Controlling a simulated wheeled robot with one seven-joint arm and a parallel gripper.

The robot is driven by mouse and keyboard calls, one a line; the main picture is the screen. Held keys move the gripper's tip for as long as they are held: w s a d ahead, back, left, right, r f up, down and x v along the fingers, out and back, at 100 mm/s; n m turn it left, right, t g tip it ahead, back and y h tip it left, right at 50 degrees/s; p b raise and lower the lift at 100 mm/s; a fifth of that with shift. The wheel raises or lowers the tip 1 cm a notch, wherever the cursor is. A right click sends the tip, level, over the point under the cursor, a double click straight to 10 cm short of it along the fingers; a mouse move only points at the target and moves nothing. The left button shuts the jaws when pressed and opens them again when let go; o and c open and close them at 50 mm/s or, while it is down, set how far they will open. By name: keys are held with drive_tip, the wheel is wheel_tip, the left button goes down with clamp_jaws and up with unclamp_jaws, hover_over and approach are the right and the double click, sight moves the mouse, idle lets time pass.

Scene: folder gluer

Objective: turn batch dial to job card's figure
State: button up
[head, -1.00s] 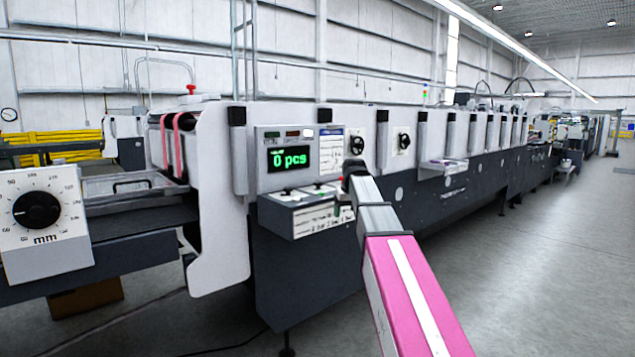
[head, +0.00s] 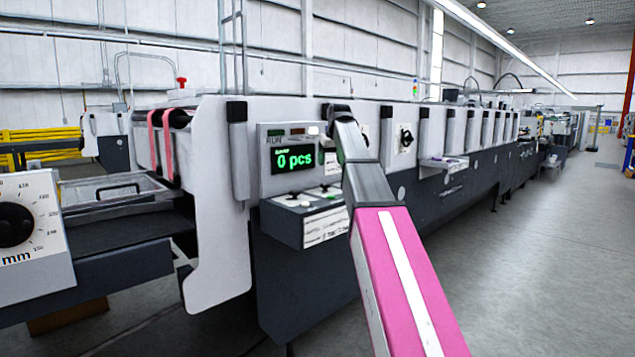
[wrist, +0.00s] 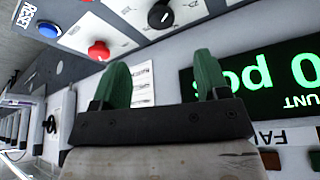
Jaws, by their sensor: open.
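My gripper (wrist: 163,62) shows in the wrist view with its two green fingers apart and nothing between them. It hangs over the control panel beside the lit green counter display (wrist: 252,76), which appears upside down there. The display reads 0 pcs in the head view (head: 295,160). A black knob (wrist: 163,15) sits on the console beyond the fingertips; I cannot read its marks or tell whether it is the batch dial. A white printed sheet (wrist: 144,88), perhaps the job card, shows partly between the fingers; its figure is unreadable.
A red button (wrist: 98,50) and a blue RESET button (wrist: 48,31) stand on the console near the knob. A large mm dial (head: 14,226) is at the far left. Another black knob (head: 405,139) is farther along the machine. Floor at right is clear.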

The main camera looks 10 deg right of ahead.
sight(326, 184)
drive_tip(key=x, duration=1)
drive_tip(key=shift+w+a+f, duration=0.1)
drive_tip(key=shift+w+f, duration=0.15)
drive_tip(key=shift+w, duration=0.1)
drive_tip(key=c, duration=0.9)
